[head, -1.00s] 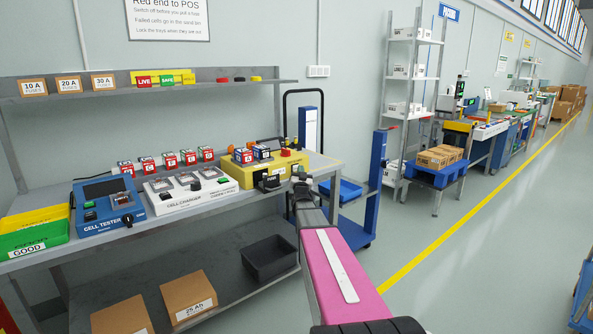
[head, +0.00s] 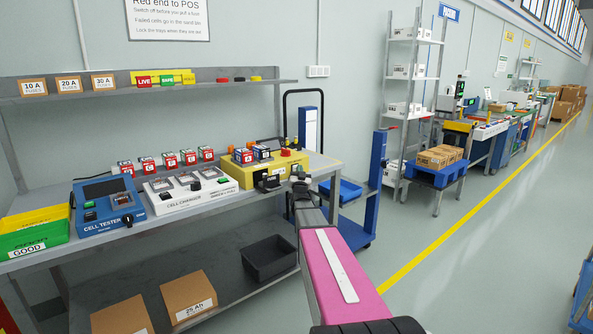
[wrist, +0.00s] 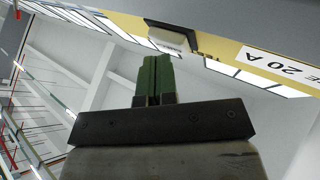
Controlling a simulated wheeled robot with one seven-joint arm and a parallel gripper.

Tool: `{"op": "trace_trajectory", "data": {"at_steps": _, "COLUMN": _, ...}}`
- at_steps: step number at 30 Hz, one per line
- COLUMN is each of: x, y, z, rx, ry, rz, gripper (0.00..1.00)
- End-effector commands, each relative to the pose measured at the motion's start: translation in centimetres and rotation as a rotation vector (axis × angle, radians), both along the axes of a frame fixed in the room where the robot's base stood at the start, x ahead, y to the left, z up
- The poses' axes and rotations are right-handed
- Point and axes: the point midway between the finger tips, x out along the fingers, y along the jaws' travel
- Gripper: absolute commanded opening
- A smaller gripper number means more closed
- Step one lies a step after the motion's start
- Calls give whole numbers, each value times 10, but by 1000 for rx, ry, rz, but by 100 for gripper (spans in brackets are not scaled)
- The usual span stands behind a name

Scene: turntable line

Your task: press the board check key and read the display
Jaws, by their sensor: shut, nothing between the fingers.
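The yellow board (head: 232,172) stands at the right end of the bench, with two red-and-blue cells (head: 262,152) and a red button (head: 285,152) on top. My gripper (head: 299,179) is at its front right corner, small and partly hidden by my own wrist. In the wrist view my green fingers (wrist: 153,60) are shut and empty. They point at a dark-framed pale block (wrist: 170,36) on the yellow face, beside a label reading 20 A (wrist: 280,68). I cannot tell whether they touch it, or whether it is the check key. I cannot make out a display reading.
The blue cell tester (head: 108,205) and white cell charger (head: 187,190) stand left of the board. A green and yellow bin (head: 33,235) is at the far left. A shelf (head: 200,86) runs above. Open floor (head: 480,230) lies to the right.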

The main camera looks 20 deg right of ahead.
Motion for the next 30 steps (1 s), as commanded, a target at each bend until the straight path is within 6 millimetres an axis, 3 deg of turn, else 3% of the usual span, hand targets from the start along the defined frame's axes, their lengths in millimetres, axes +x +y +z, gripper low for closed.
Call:
{"op": "trace_trajectory", "data": {"at_steps": 20, "x": 4, "y": 1, "z": 0, "rx": 0, "ry": 1, "rz": 0, "gripper": 0}}
{"op": "trace_trajectory", "data": {"at_steps": 30, "x": -9, "y": -3, "z": 0, "rx": 1, "ry": 0, "rz": -1, "gripper": 0}}
